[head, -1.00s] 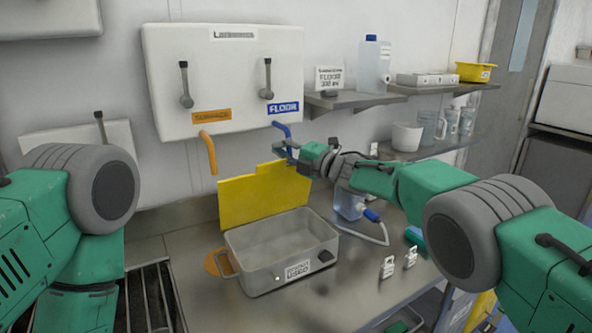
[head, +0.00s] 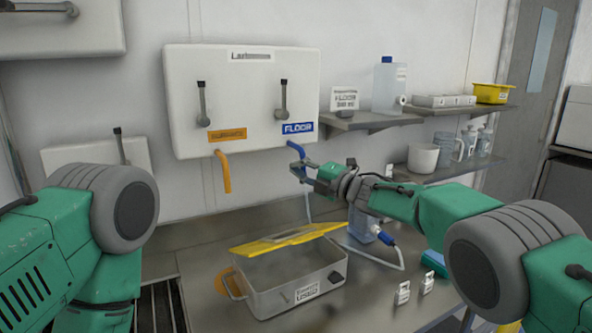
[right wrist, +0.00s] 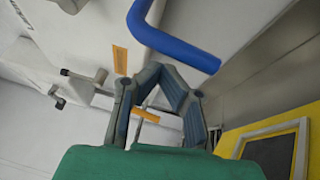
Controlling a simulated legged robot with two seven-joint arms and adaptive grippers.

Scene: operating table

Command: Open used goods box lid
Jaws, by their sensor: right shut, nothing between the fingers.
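The used goods box (head: 255,297) is a grey metal bin with a label on its front, standing on the steel counter. Its yellow lid (head: 262,246) is hinged at the back and tilts low over the rear of the opening, with the front of the inside still showing. The lid's yellow frame with a grey panel also shows at lower right in the right wrist view (right wrist: 225,146). My right gripper (head: 297,166) is shut and empty, above and behind the lid, apart from it, beside the blue spout (head: 297,149). My left gripper is out of view.
A white wall dispenser (head: 240,100) with levers and an orange spout (head: 224,172) hangs behind the box. Shelves (head: 375,122) with containers are at right. Small white tags (head: 403,292) lie on the counter.

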